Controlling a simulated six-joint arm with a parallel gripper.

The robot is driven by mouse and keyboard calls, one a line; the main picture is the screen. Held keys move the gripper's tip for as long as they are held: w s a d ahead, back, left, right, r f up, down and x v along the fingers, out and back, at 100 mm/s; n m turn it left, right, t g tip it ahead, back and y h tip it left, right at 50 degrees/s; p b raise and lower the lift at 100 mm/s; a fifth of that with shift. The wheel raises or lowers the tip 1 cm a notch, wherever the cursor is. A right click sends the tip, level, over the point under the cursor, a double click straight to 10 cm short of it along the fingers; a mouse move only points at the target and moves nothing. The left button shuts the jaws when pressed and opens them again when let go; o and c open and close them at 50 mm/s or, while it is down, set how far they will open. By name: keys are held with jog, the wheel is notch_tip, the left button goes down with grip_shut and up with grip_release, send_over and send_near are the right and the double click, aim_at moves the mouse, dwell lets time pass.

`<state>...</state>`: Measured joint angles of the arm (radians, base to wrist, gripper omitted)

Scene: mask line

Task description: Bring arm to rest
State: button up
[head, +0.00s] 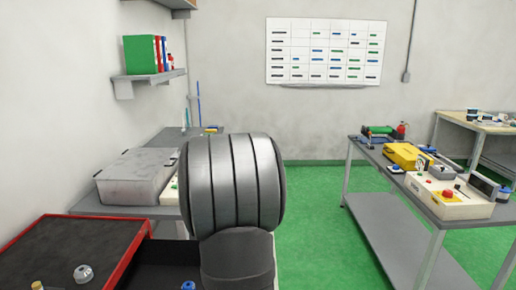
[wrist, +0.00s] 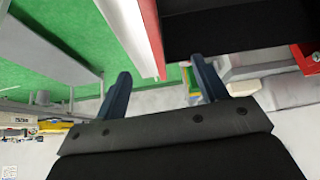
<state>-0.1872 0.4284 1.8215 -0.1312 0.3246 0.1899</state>
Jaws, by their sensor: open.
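My gripper (wrist: 160,72) shows in the wrist view with its two dark blue fingers spread wide apart. It is open, and nothing is between the fingers. The wrist view looks tilted, with the green floor at upper left and a dark tray with red edges above the fingers. In the head view a large grey ribbed joint of my arm fills the middle. My gripper cannot be seen in that view, and the joint hides part of the benches behind it.
A red-rimmed dark tray (head: 28,229) with small parts stands at lower left. A grey case (head: 135,178) lies on the left bench. The right metal bench (head: 402,222) carries a yellow case (head: 402,155) and a white control box (head: 447,203). The green floor (head: 318,225) between is clear.

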jog(key=w+d+n+y, duration=0.1)
jog(key=w+d, duration=0.1)
jog(key=d, duration=0.6)
jog(key=shift+n, duration=0.3)
dwell(0.3)
